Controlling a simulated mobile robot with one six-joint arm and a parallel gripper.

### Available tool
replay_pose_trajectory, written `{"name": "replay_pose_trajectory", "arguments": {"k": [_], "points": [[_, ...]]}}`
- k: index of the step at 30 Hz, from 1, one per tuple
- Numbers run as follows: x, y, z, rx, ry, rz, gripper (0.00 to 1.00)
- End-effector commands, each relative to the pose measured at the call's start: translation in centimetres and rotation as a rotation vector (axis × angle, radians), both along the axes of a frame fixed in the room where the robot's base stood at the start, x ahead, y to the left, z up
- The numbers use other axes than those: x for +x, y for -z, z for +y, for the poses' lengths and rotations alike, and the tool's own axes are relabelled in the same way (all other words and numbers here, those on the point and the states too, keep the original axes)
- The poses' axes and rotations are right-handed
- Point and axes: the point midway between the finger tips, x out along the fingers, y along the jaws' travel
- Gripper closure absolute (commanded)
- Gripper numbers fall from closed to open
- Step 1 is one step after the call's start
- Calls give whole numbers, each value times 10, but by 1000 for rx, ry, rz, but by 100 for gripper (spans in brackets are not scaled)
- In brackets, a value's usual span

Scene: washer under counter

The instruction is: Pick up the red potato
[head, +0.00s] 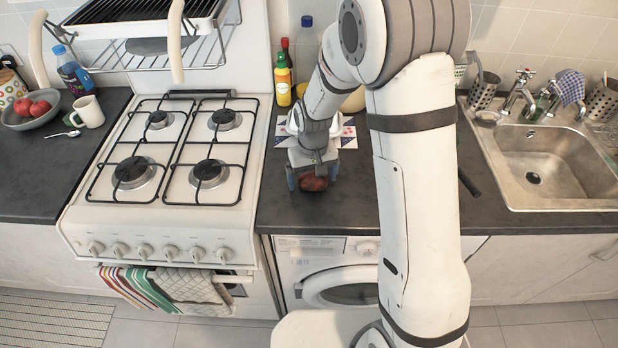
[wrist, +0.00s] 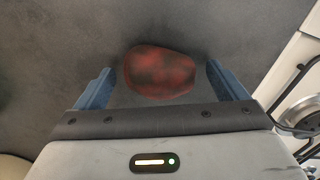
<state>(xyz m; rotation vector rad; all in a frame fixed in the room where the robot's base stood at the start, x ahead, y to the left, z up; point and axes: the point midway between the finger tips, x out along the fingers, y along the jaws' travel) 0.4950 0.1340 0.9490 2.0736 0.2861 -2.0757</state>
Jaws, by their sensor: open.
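The red potato (head: 313,183) lies on the dark counter between the stove and the sink, near the counter's front edge. It also shows in the wrist view (wrist: 160,72), reddish with dark patches. My gripper (head: 312,180) is over it, pointing down. In the wrist view my gripper (wrist: 162,85) is open, with one blue finger on each side of the potato. A gap shows between the potato and each finger, so it is not gripped. In the head view the gripper hides the top of the potato.
The stove (head: 165,150) stands close on the left, and the sink (head: 555,165) is on the right. Bottles, including a yellow one (head: 283,80), stand at the back behind my arm. A washer (head: 335,280) is under the counter. Dark counter around the potato is clear.

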Motion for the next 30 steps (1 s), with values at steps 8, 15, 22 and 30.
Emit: {"name": "replay_pose_trajectory", "arguments": {"k": [8, 15, 22, 30], "points": [[0, 3, -1, 0, 1, 0, 8], [0, 2, -1, 0, 1, 0, 28], [0, 2, -1, 0, 2, 0, 47], [0, 2, -1, 0, 2, -1, 58]]}}
